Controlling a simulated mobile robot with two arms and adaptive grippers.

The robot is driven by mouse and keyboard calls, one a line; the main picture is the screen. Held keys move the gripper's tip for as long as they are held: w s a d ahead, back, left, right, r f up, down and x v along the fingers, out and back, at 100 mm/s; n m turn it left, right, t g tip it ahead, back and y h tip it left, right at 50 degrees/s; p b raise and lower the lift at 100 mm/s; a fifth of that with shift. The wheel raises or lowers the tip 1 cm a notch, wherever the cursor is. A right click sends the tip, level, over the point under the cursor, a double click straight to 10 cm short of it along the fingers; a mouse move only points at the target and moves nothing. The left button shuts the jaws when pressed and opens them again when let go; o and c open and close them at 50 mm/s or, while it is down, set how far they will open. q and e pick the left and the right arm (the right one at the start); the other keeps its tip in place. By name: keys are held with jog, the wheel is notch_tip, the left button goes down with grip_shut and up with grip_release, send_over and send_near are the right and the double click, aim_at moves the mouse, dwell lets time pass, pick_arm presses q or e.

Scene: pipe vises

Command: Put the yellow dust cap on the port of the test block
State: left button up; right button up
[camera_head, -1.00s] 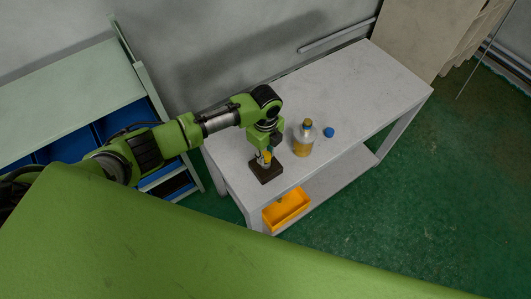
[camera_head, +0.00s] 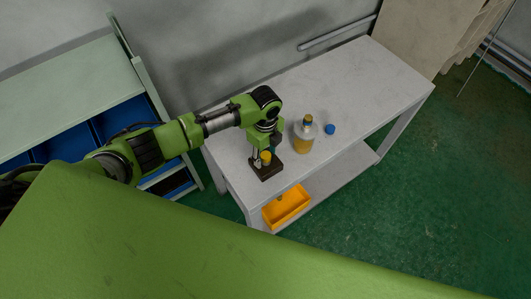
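The yellow dust cap (camera_head: 265,157) sits at the top of the port of the dark test block (camera_head: 267,172), near the left end of the grey table. The port itself is mostly hidden under the cap and the gripper. My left gripper (camera_head: 263,152) points down right at the cap, with its fingers spread. One grey finger shows to the left of the cap. Whether the cap is fully seated is too small to tell. My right gripper is not in view.
A yellow bin (camera_head: 288,207) is on the lower shelf. The table's right half (camera_head: 365,82) is clear.

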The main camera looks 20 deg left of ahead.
aim_at(265, 155)
pick_arm(q)
notch_tip(265, 155, up, 12)
dwell(0.7)
dwell(0.4)
